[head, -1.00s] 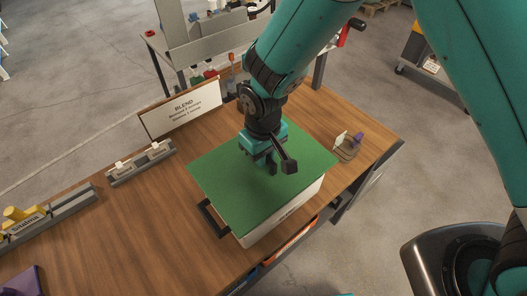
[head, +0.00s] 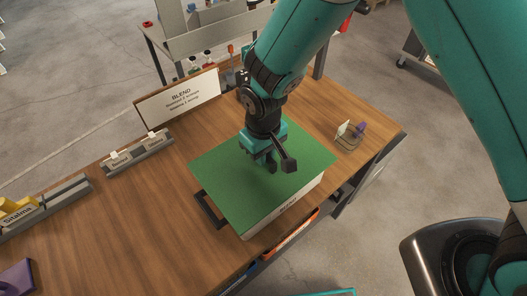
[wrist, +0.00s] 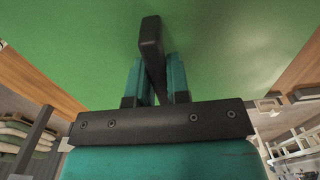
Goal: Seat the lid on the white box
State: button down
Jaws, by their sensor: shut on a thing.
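The lid is a flat green panel (head: 225,185) lying level over the white box (head: 283,212). Only the box's front right side shows below the lid; its opening and rim are hidden. I cannot tell whether the lid touches the rim. My gripper (head: 265,162) points down at the lid's middle. In the wrist view, my gripper (wrist: 155,80) is shut on a dark upright bar, apparently the lid's handle, with the green lid (wrist: 70,45) filling the view beyond.
A black handle (head: 207,209) sticks out at the box's left. A small holder with cards (head: 348,138) stands to the right, a grey rack (head: 137,155) to the left and a BLEND sign (head: 180,98) behind. The wooden table (head: 140,215) is clear left of the box.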

jog(key=shift+f+b, duration=0.65)
jog(key=shift+f, duration=0.2)
jog(key=c, duration=1)
grip_release()
jog(key=shift+r, duration=0.1)
notch_tip(320, 180, up, 17)
jog(key=b, duration=0.3)
jog(key=s+d+r+y, duration=0.2)
jog(key=s+d, duration=0.3)
jog(key=s, duration=0.3)
jog(key=s+d+r+y+b, duration=0.1)
jog(key=s+d+r+y, duration=0.1)
jog(key=s+d, duration=0.4)
jog(key=shift+s+d+r, duration=0.2)
jog(key=shift+s+r, duration=0.55)
jog(key=shift+s, duration=0.25)
